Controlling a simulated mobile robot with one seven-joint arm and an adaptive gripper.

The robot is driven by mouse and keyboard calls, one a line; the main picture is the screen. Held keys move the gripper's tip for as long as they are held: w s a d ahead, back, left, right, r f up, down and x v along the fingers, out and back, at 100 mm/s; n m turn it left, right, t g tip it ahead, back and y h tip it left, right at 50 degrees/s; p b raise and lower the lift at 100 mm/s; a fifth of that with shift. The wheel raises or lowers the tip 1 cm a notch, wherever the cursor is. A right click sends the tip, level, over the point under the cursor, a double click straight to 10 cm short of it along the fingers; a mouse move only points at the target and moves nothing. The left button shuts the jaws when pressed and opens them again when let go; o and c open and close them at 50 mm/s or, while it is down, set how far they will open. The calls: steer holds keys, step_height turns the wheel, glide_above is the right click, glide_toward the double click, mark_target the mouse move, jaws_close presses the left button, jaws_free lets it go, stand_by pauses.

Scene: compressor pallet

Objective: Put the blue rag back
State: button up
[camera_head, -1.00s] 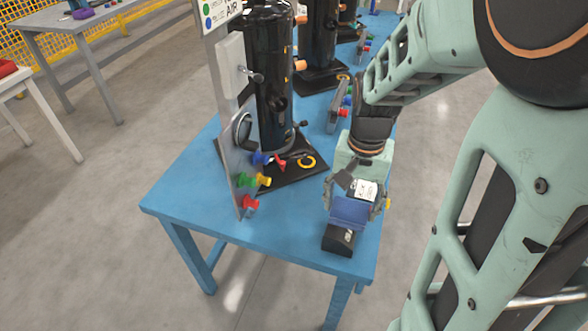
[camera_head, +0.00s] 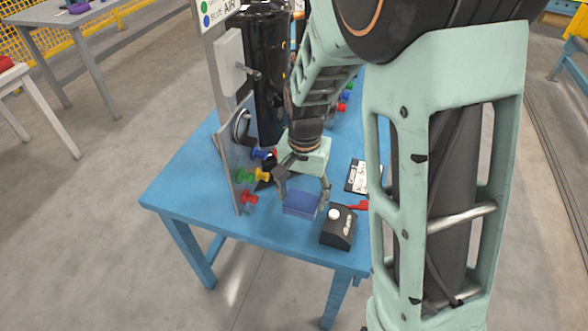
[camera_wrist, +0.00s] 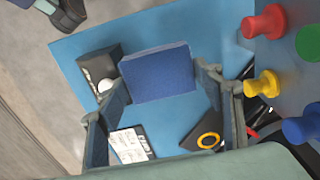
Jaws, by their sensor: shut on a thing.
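The blue rag (camera_head: 300,204) is a folded blue block over the front part of the blue table. My gripper (camera_head: 304,194) is shut on it from above, with one finger at each side. In the wrist view the rag (camera_wrist: 157,73) spans between the tips of my gripper (camera_wrist: 163,88). I cannot tell whether the rag touches the table or hangs just above it.
A black box with a white button (camera_head: 336,232) stands just right of the rag. A panel with coloured knobs (camera_head: 246,177) stands to the left. A black-and-white card (camera_head: 357,176) lies behind. Bare blue table (camera_head: 190,203) shows at the left.

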mark_target(297, 196)
steer(key=w+f, duration=0.2)
steer(key=f, duration=0.1)
steer(key=w+f, duration=0.1)
steer(key=f, duration=0.1)
steer(key=shift+w+a+b, duration=0.3)
steer(key=shift+w+a, duration=0.05)
steer(key=shift+a, duration=0.05)
steer(key=shift+w+f, duration=0.1)
steer(key=shift+f, duration=1.45)
steer(key=shift+f+b, duration=0.15)
steer(key=shift+b, duration=0.2)
steer(key=o, duration=1)
step_height(297, 196, up, 12)
steer(key=shift+r+p, duration=0.2)
steer(key=shift+p, duration=0.85)
